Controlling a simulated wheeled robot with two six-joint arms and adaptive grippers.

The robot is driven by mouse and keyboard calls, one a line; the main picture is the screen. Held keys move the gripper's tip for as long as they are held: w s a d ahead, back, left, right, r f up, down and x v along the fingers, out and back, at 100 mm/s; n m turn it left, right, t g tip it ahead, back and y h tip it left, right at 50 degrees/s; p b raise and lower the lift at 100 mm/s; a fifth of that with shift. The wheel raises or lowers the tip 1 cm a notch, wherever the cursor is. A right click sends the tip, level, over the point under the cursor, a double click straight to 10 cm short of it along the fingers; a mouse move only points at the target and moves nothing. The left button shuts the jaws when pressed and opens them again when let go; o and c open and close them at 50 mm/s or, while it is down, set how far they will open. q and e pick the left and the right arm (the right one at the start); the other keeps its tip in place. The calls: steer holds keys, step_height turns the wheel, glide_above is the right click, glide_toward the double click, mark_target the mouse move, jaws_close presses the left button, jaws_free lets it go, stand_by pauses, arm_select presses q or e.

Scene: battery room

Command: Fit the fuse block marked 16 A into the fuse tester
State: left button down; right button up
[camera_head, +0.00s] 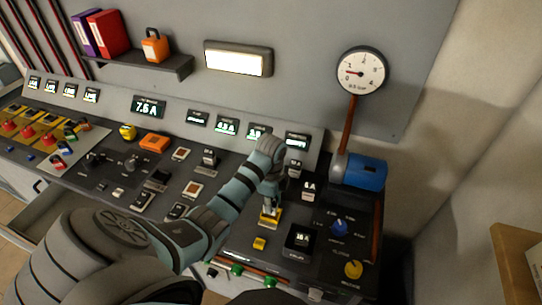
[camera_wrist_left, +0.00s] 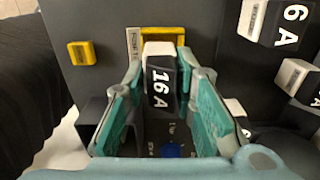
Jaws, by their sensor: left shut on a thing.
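The 16 A fuse block (camera_wrist_left: 160,82) is black with a white end and sits between the two teal fingers of my left gripper (camera_wrist_left: 162,100), which is shut on it. The yellow-framed socket of the fuse tester (camera_wrist_left: 176,33) is right at the block's white end in the wrist view. Whether the block is inside the socket or just above it, I cannot tell. In the head view my left gripper (camera_head: 270,202) points down over the yellow socket frame (camera_head: 271,223), and the fingers hide most of the block. My right gripper is not in view.
A yellow button (camera_head: 260,243) and a dark display reading 16 A (camera_head: 302,237) lie in front of the socket. A 6 A block (camera_head: 310,188) stands to the right. Blue (camera_head: 340,227) and yellow (camera_head: 353,269) knobs are farther right, below a blue motor-like cylinder (camera_head: 360,172).

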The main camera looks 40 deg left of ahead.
arm_select(q)
steer(key=shift+w+f, duration=0.2)
steer(key=shift+f, duration=0.55)
steer(key=shift+a+f, duration=0.1)
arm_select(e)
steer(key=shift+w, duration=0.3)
arm_select(q)
steer(key=shift+s, duration=0.1)
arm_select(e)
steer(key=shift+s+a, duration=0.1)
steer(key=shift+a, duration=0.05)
arm_select(q)
steer(key=shift+f+b, duration=0.4)
steer(key=shift+f, duration=0.25)
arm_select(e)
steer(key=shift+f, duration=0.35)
arm_select(q)
steer(key=c, duration=1.6)
jaws_free()
